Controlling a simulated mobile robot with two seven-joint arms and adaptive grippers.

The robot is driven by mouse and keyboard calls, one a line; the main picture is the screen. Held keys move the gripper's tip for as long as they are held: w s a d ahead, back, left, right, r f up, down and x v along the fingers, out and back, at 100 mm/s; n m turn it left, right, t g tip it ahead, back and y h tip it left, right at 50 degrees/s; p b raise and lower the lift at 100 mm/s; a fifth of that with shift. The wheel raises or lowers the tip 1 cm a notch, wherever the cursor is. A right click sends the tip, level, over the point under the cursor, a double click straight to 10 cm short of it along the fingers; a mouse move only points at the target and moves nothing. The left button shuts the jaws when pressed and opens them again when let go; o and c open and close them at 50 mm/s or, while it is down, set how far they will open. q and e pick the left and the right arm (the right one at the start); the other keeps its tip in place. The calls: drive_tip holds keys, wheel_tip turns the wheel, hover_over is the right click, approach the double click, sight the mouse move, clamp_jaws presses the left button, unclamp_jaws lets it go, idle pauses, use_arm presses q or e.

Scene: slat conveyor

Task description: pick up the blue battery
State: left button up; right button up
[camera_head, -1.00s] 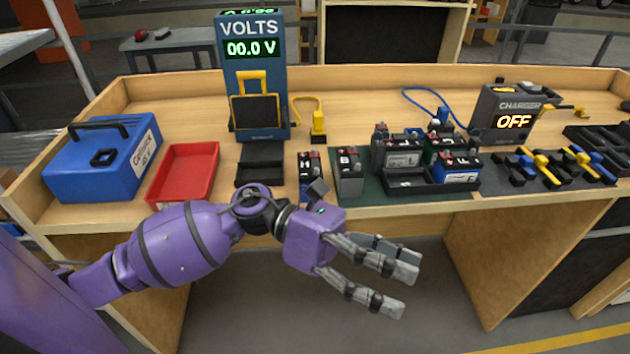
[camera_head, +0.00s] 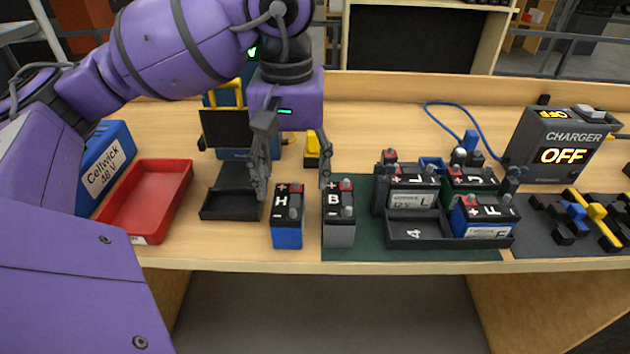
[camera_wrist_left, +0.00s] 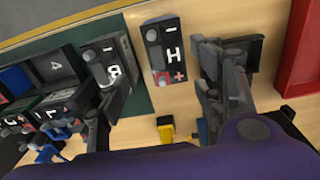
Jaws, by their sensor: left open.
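A blue battery marked H, with a black top (camera_head: 288,230), stands on the bench near the front edge; in the wrist view its lettered top (camera_wrist_left: 164,48) shows between my fingers. Another blue battery, marked F (camera_head: 484,219), sits in a black tray. My left gripper (camera_head: 292,184) is open and empty, pointing down just behind and above battery H, with one finger on each side. The right finger is close to the grey battery marked B (camera_head: 339,232). I see no contact with battery H. My right gripper is not in view.
The black tray marked 4 (camera_head: 412,242) holds batteries on a green mat (camera_head: 353,250) at right. A red tray (camera_head: 150,208) and black tester cradle (camera_head: 228,212) are left of H. A charger reading OFF (camera_head: 562,140) stands at back right.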

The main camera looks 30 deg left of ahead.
sight(288, 201)
use_arm(q)
drive_tip(key=f, duration=0.1)
drive_tip(key=s+f, duration=0.1)
drive_tip(key=shift+f, duration=0.35)
drive_tip(key=f, duration=0.2)
drive_tip(key=f+p, duration=0.1)
drive_tip(key=f, duration=0.2)
drive_tip(key=shift+s+a, duration=0.2)
drive_tip(key=shift+r, duration=0.1)
use_arm(e)
drive_tip(key=shift+s+d+r, duration=0.15)
drive_tip(key=shift+s, duration=0.75)
use_arm(q)
drive_tip(key=shift+c, duration=0.4)
drive_tip(key=c, duration=1.4)
use_arm(e)
drive_tip(key=shift+s+f, duration=0.2)
drive_tip(key=shift+s, duration=0.05)
use_arm(q)
drive_tip(key=shift+o, duration=0.2)
